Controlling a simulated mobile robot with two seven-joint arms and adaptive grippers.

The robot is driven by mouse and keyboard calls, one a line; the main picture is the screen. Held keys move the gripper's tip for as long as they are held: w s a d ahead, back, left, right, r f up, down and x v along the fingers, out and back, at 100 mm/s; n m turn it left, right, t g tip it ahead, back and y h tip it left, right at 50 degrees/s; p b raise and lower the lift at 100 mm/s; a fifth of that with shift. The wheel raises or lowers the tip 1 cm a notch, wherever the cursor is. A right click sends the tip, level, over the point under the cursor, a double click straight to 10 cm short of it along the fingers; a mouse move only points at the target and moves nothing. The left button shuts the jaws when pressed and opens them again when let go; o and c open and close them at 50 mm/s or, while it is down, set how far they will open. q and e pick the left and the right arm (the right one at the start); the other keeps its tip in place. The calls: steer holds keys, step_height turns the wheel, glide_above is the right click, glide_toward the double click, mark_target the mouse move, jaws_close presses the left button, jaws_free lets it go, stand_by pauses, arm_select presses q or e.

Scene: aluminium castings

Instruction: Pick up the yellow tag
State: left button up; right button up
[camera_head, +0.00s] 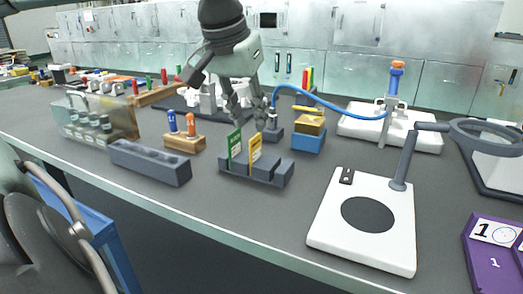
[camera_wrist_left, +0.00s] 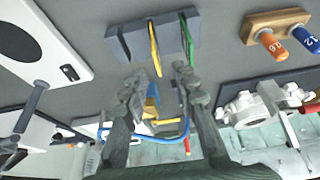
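The yellow tag (camera_head: 255,153) stands upright in a slot of a dark grey rack (camera_head: 272,180) on the bench, beside a green tag (camera_head: 235,145) to its left. In the left wrist view the yellow tag (camera_wrist_left: 155,48) stands edge-on, between the directions of the two fingers, with the green tag (camera_wrist_left: 187,42) near the right finger. My left gripper (camera_head: 253,112) is open and empty, just above and behind the tags in the head view. It also shows in the left wrist view (camera_wrist_left: 160,76). My right gripper is not in view.
A wooden block with blue and orange pegs (camera_head: 185,141) and a long grey block (camera_head: 150,162) lie left of the rack. A blue box with a yellow top (camera_head: 308,138) stands behind right. A white stand base (camera_head: 330,225) is at right; a blue cable (camera_head: 330,108) arches behind.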

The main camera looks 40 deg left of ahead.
mark_target(255, 136)
arm_select(q)
steer(key=x, duration=0.5)
steer(key=shift+s+d+b, duration=0.15)
steer(key=shift+d+b, duration=0.15)
steer(key=shift+w+a+f, duration=0.1)
steer(key=shift+w+f, duration=0.1)
steer(key=shift+f, duration=0.3)
jaws_close()
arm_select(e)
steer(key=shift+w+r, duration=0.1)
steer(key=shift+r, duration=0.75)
